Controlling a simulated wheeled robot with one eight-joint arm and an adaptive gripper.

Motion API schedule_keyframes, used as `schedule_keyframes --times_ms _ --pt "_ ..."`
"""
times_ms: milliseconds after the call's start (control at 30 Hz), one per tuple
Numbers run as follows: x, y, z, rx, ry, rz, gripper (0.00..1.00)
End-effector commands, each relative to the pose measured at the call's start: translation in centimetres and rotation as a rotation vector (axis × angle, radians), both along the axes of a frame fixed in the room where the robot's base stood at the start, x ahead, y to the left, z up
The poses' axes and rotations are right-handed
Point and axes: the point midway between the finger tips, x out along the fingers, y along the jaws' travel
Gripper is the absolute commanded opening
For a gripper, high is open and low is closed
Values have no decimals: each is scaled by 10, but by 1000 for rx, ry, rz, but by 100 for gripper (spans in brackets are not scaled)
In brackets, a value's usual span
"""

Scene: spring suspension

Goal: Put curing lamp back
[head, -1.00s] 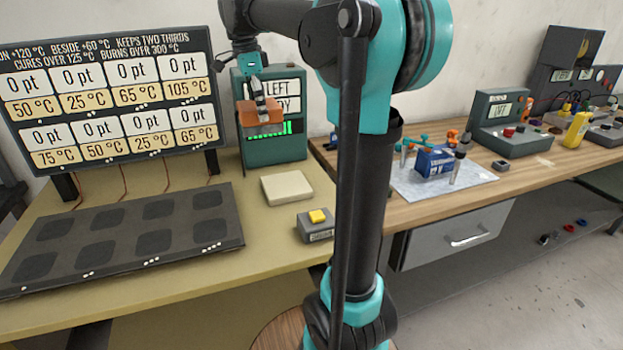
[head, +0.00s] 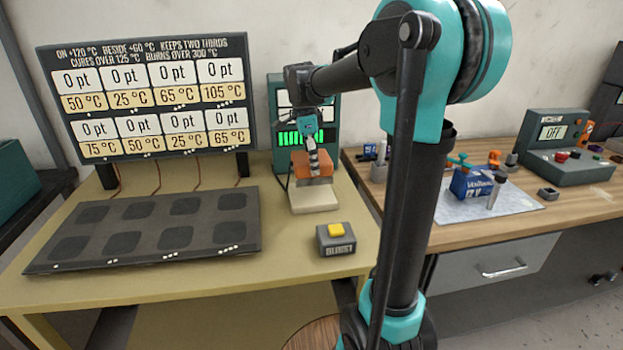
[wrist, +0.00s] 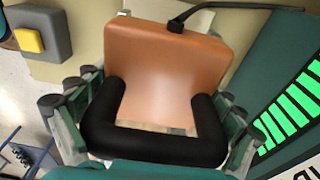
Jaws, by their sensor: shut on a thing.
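The curing lamp is an orange block (head: 311,165) with a black handle and a dark cable, seen in the head view at the back of the yellow-green bench. In the wrist view the orange lamp (wrist: 165,70) fills the middle, its black handle (wrist: 150,145) between my fingers. My gripper (head: 312,150) is shut on the lamp from above. A cream pad (head: 315,199) lies below and in front of the lamp; I cannot tell whether the lamp touches it.
A green device (head: 333,120) with lit green bars stands right behind the lamp. A grey box with a yellow button (head: 336,238) sits in front right. A dark eight-square plate (head: 150,228) and a display board (head: 150,98) are on the left.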

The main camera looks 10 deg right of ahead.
Motion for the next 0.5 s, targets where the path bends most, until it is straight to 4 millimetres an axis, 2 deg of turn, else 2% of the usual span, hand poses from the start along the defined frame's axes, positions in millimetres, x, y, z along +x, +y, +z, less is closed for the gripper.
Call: schedule_keyframes --times_ms 100,267,500 --pt "0 0 -14 0 0 0 36" --pt "0 0 -24 0 0 0 36" --pt "0 0 -53 0 0 0 36"
